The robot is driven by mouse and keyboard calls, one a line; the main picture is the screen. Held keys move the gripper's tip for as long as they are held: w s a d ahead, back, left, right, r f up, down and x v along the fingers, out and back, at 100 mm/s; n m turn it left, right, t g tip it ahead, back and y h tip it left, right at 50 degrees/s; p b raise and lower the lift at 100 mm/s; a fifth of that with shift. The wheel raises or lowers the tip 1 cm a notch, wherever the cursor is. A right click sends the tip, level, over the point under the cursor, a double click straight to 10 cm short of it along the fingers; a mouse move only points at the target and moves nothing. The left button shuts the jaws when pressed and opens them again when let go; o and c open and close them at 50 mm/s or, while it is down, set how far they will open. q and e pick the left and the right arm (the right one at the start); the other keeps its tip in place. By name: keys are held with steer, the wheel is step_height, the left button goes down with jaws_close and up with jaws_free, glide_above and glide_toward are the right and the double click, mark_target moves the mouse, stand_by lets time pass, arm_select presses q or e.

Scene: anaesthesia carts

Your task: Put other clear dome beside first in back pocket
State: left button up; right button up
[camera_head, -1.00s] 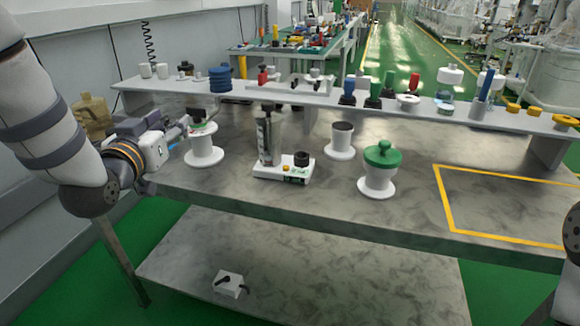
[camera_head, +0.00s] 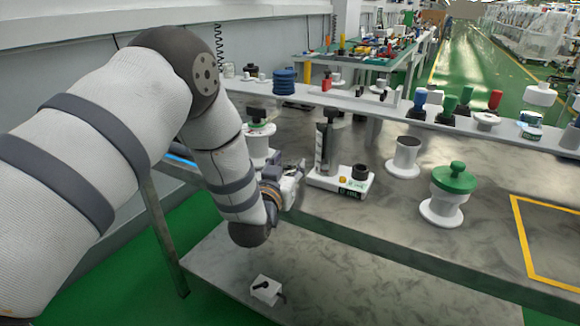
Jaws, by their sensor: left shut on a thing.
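My left arm comes in from the left, and its gripper (camera_head: 298,172) is over the table's front edge, just left of the white device with a grey column (camera_head: 325,150). The fingers are small and partly hidden by my wrist. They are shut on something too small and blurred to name. I cannot pick out a clear dome or a back pocket in this view. My right gripper is not in view.
A white spool-shaped stand (camera_head: 258,150) is behind my left wrist. A white cup stand (camera_head: 404,158) and a green-lidded pot (camera_head: 447,195) stand right of the device. A raised shelf (camera_head: 400,121) holds several small parts. Yellow tape (camera_head: 522,240) marks bare tabletop at right.

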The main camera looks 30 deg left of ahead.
arm_select(q)
steer(key=shift+f, duration=0.15)
steer(key=o, duration=1.1)
steer(key=shift+o, duration=0.2)
